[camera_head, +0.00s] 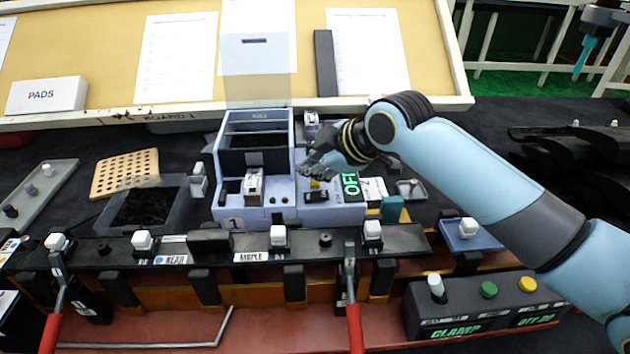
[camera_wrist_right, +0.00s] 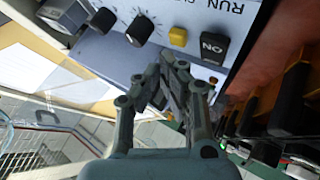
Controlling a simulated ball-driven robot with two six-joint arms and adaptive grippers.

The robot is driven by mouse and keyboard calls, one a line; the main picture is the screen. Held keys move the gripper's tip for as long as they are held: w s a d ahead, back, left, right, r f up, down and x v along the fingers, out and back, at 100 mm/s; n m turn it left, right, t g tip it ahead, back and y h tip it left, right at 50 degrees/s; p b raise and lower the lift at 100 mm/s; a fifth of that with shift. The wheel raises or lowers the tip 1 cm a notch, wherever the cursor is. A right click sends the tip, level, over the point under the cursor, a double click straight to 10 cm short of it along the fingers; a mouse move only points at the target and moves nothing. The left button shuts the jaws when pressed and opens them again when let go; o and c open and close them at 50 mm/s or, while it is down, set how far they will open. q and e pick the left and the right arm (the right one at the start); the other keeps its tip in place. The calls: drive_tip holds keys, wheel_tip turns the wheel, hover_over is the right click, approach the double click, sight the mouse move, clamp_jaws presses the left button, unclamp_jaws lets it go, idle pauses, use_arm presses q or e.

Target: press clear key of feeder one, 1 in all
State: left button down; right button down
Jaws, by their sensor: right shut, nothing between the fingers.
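Feeder one is the blue-grey box (camera_head: 254,150) with a "1" on its front, in the middle of the head view. A control panel with a green display (camera_head: 350,185) adjoins its right side. In the right wrist view the panel shows a yellow key (camera_wrist_right: 178,37), a black key (camera_wrist_right: 214,46) with white lettering and two dark knobs. No "clear" label is readable. My right gripper (camera_head: 310,167) is shut and empty over the panel. In the wrist view its fingertips (camera_wrist_right: 172,68) are close to the yellow key; contact cannot be told. My left gripper is out of view.
A black rail (camera_head: 120,258) with white clips and red-handled levers crosses the front. A dark button box (camera_head: 485,305) stands at front right. A perforated tan board (camera_head: 124,173) and a bin of black parts (camera_head: 150,205) lie left of the feeder.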

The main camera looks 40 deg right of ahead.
sight(312, 184)
drive_tip(key=shift+f, duration=0.1)
idle(0.7)
drive_tip(key=shift+f, duration=0.3)
drive_tip(key=shift+f+b, duration=0.3)
drive_tip(key=shift+f, duration=0.3)
idle(0.6)
drive_tip(key=shift+r, duration=0.1)
drive_tip(key=shift+r+p, duration=0.9)
drive_tip(key=shift+p, duration=0.15)
wheel_tip(312, 184, up, 5)
drive_tip(key=p, duration=0.5)
drive_tip(key=shift+r, duration=0.1)
